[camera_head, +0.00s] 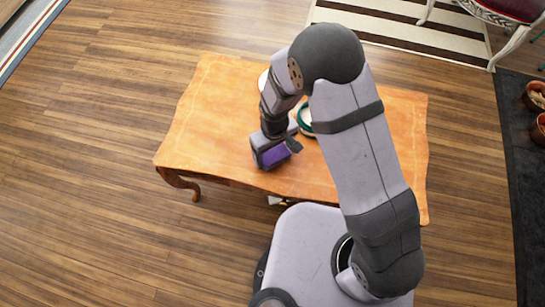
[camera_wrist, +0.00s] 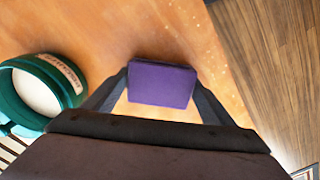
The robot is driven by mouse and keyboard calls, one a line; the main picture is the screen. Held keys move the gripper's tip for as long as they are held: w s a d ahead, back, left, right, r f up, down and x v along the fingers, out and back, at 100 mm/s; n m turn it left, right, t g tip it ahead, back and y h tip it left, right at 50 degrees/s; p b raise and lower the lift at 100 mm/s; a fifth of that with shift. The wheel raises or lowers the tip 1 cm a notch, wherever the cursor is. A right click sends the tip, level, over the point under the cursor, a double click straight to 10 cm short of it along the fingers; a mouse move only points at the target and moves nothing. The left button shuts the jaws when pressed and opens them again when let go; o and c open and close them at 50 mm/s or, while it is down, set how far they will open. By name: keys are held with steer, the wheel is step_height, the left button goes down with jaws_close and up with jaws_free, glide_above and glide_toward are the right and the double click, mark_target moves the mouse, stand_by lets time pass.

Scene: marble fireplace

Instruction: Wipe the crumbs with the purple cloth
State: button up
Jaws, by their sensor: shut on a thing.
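The purple cloth (camera_wrist: 162,84), a folded block shape, sits between the two fingers of my gripper (camera_wrist: 161,80) in the wrist view. My gripper is shut on it. In the head view the purple cloth (camera_head: 274,157) shows at the front part of the wooden table (camera_head: 215,110), under my wrist. I cannot tell whether the cloth touches the table top. A few tiny pale specks (camera_wrist: 194,21), perhaps crumbs, lie on the table beyond the cloth, up and to the right in the wrist view. No crumbs can be made out in the head view.
A teal mug (camera_wrist: 70,84) with a pale inside and a label stands left of my gripper in the wrist view, partly cut off. Its teal rim (camera_head: 303,121) shows beside my arm in the head view. The table's left part is clear. My arm hides much of the right.

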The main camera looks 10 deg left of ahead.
steer(key=shift+w, duration=2)
steer(key=shift+w+r+p, duration=0.2)
steer(key=shift+r+p, duration=0.55)
steer(key=shift+r, duration=0.5)
steer(key=shift+s+r+p, duration=0.1)
steer(key=shift+r+p, duration=0.2)
steer(key=shift+r, duration=0.05)
step_height(320, 180, up, 5)
steer(key=p, duration=0.4)
